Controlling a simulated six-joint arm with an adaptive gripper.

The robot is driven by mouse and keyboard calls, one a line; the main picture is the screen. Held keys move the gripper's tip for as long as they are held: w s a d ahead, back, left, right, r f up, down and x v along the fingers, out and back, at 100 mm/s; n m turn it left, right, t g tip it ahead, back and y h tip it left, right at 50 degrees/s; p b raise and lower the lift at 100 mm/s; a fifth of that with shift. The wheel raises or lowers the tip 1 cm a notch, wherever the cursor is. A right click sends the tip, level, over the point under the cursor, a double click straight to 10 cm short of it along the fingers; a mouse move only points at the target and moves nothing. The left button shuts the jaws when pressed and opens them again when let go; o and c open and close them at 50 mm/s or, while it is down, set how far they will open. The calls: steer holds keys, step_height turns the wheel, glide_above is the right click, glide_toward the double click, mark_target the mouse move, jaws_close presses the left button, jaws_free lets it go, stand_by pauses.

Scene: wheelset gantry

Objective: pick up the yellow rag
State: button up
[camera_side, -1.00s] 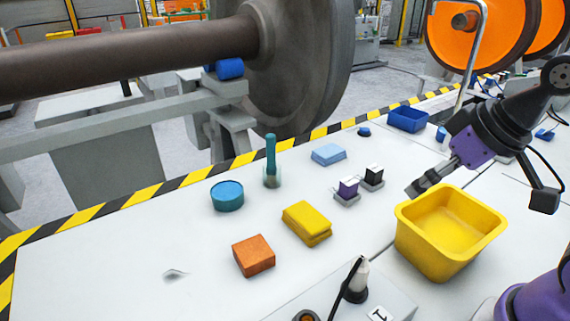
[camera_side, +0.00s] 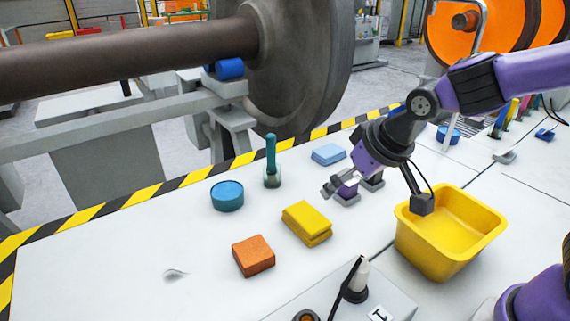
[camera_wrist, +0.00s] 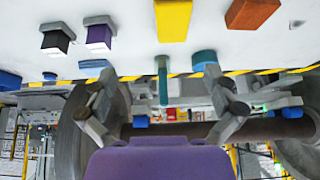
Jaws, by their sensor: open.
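The yellow rag (camera_side: 307,223) lies folded on the white table in the side view, between the orange block and the small purple-topped item. It also shows at the top of the wrist view (camera_wrist: 173,18), cut off by the picture's edge. My gripper (camera_side: 332,188) is above the table, up and to the right of the rag in the side view, and apart from it. In the wrist view my gripper's two fingers (camera_wrist: 160,108) are spread wide with nothing between them.
An orange block (camera_side: 253,256) and a round blue tin (camera_side: 227,196) lie near the rag. A teal-handled tool (camera_side: 271,160) stands upright in a holder. A yellow bin (camera_side: 421,250) stands at right. The table's left part is mostly clear.

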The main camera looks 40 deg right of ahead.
glide_above(308, 215)
steer(key=s, duration=0.3)
steer(key=f, duration=0.6)
steer(key=shift+w+f, duration=0.25)
steer(key=shift+f, duration=0.1)
steer(key=shift+x, duration=3)
steer(key=shift+f, duration=0.3)
steer(key=shift+s, duration=0.1)
steer(key=c, duration=1.2)
steer(key=shift+c, duration=0.2)
steer(key=shift+r, duration=0.1)
